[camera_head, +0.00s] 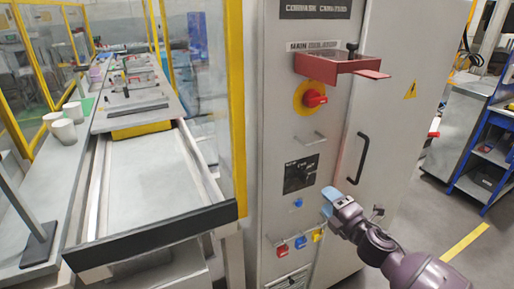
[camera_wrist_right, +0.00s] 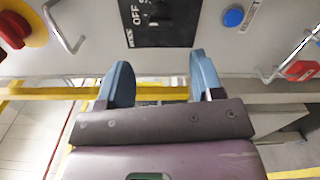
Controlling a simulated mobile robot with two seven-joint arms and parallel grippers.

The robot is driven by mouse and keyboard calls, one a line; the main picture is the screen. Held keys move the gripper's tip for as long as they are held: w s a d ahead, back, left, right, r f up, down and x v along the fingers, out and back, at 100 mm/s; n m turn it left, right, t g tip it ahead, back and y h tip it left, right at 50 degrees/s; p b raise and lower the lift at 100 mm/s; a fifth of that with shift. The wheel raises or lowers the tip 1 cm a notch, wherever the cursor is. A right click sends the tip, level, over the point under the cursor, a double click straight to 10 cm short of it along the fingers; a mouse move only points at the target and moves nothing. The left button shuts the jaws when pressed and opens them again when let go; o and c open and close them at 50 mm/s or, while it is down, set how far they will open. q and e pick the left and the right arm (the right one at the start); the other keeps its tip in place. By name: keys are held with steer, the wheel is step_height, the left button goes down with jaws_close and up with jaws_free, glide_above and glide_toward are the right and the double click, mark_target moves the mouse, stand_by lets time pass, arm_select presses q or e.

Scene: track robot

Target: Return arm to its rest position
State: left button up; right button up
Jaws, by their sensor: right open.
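My right arm (camera_head: 385,245), dark purple-grey, reaches in from the lower right in the head view, in front of the grey control cabinet (camera_head: 340,120). Its gripper (camera_head: 328,203) has blue fingertips and is near the cabinet's lower front, to the right of a blue button (camera_head: 298,203). In the right wrist view the two blue fingers of the gripper (camera_wrist_right: 160,82) stand apart with nothing between them. The black switch plate (camera_wrist_right: 160,22) marked OFF is beyond the fingers, and the blue button (camera_wrist_right: 233,16) is at upper right. My left gripper is not in view.
The cabinet has a red open tray (camera_head: 340,66), a red rotary switch on yellow (camera_head: 314,98), a black door handle (camera_head: 362,158) and small padlocks (camera_head: 300,242) low down. A fenced conveyor (camera_head: 150,180) stands left. Blue-framed shelving (camera_head: 490,170) stands right, beyond open floor.

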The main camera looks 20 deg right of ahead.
steer(key=s+a+f+m+g, duration=0.3)
steer(key=s+a+f+m, duration=0.2)
steer(key=s+f+m, duration=0.4)
steer(key=s+a+f+m+g+h, duration=0.1)
steer(key=s+a+f+m+g, duration=0.2)
steer(key=s+a+f+m, duration=0.3)
steer(key=s+f+m, duration=0.3)
steer(key=m, duration=0.1)
steer(key=shift+s+a+f+m, duration=0.2)
steer(key=shift+s+f+m, duration=0.1)
steer(key=shift+m, duration=0.1)
steer(key=shift+o, duration=0.4)
